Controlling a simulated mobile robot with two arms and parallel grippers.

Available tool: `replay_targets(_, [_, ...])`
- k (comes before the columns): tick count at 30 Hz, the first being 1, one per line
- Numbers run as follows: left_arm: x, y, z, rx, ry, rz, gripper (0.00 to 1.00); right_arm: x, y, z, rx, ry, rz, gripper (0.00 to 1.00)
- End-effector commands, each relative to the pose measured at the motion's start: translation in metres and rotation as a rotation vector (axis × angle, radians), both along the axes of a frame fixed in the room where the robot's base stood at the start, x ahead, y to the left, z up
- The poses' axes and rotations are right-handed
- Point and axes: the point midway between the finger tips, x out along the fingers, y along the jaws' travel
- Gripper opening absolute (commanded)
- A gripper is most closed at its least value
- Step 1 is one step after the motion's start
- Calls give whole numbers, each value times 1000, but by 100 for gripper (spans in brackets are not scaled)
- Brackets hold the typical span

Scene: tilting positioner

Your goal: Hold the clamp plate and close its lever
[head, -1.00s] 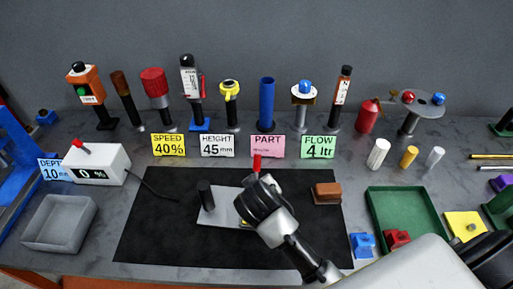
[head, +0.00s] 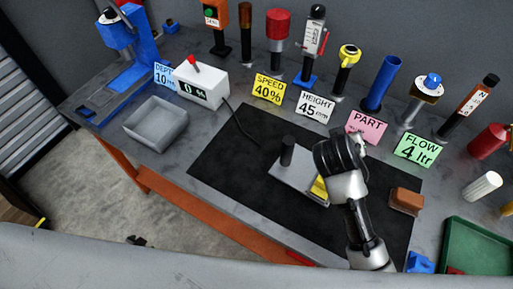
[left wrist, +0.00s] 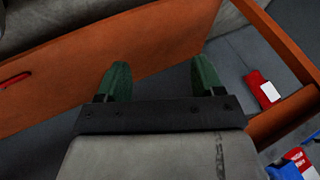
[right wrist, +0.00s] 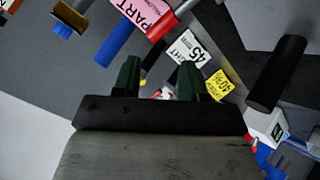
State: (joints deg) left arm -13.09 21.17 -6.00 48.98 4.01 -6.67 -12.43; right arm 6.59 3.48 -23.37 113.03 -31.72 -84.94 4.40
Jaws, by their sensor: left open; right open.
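The clamp plate (head: 292,180) is a light grey plate on the black mat, with an upright black post (head: 287,151) and a yellow patch (head: 320,188). My right arm covers its right part in the head view, hiding the lever there. In the right wrist view a red handle (right wrist: 164,26), likely the lever's, shows beyond the fingers, and the black post (right wrist: 277,73) is at right. My right gripper (right wrist: 158,70) is open, with nothing between its fingers. My left gripper (left wrist: 160,76) is open and empty near the orange bench frame, outside the head view.
The black mat (head: 235,155) has free room left of the plate. A brown block (head: 406,200) lies at its right edge. Cards and upright tools line the back. A grey bin (head: 156,124) and white box (head: 202,84) stand left, a green tray (head: 475,248) right.

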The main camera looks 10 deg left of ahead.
Motion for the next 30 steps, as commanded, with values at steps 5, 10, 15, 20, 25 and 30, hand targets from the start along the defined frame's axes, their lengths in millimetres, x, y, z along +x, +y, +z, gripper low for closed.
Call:
replay_targets(5, [68, 64, 64, 129, -154, -87, 68, 0, 0, 0, 0, 0, 0, 43])
replay_targets(10, [125, 112, 134, 256, -290, -171, 68, 0, 0, 0, 0, 0, 0, 43])
replay_targets(15, [176, 148, 214, 397, -424, -269, 68, 0, 0, 0, 0, 0, 0, 43])
replay_targets(20, [226, 150, 295, 583, -559, -441, 68, 0, 0, 0, 0, 0, 0, 43])
replay_targets(25, [280, 73, 332, 875, -689, -797, 68, 0, 0, 0, 0, 0, 0, 43])
replay_targets(30, [313, -23, 342, 1152, -809, -1125, 68, 0, 0, 0, 0, 0, 0, 43])
